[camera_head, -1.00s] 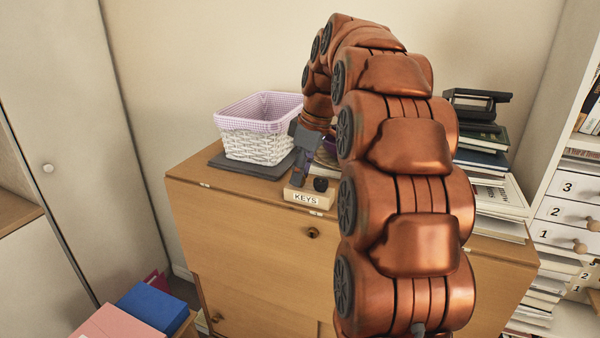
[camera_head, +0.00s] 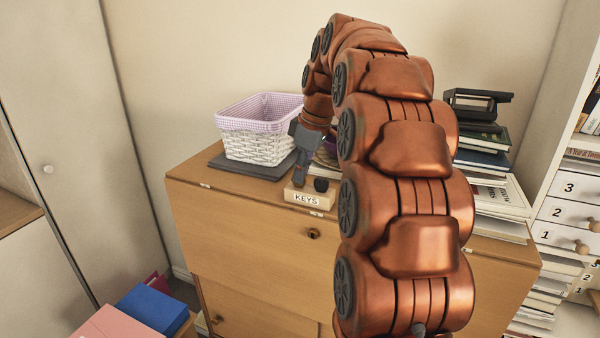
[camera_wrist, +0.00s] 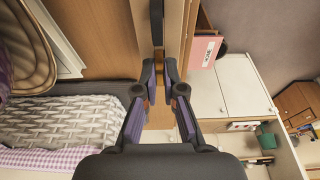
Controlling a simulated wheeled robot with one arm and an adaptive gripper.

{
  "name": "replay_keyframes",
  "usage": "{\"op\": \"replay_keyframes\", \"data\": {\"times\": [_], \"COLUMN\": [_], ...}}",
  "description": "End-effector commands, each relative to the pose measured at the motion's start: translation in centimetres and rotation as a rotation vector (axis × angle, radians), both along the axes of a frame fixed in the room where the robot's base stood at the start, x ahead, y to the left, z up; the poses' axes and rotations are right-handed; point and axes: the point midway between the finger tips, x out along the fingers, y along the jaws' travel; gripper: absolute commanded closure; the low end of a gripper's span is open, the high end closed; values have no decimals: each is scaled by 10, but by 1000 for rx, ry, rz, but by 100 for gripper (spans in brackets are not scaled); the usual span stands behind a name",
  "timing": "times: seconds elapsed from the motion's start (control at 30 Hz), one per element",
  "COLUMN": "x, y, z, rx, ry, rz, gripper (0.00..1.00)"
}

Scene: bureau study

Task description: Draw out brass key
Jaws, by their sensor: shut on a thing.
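The wooden block labelled KEYS (camera_head: 304,196) sits at the front edge of the bureau top, in the head view. A dark rounded piece (camera_head: 321,184) stands on its right part. My gripper (camera_head: 299,181) points down at the left part of the block. Its fingers are close together, shut on the brass key, which they hide almost wholly. In the wrist view the two fingertips (camera_wrist: 160,72) nearly meet, and no clear outline of the key shows between them. I cannot tell whether the key is still inside the block.
A white wicker basket (camera_head: 258,145) with a checked lining stands on a dark mat (camera_head: 222,163) left of my gripper. Stacked books (camera_head: 497,190) stand to the right behind my arm. The bureau's front edge lies just below the block, with a keyhole knob (camera_head: 313,233) beneath.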

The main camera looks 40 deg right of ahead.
Motion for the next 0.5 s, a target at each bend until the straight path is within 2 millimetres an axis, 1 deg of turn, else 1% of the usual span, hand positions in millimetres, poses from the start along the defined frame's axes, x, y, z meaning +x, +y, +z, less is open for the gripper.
{"op": "replay_keyframes", "data": {"times": [0.37,0.5], "x": [0,0], "y": [0,0], "z": [1,4], "rx": [0,0], "ry": [0,0], "rz": [0,0], "gripper": [100,100]}}
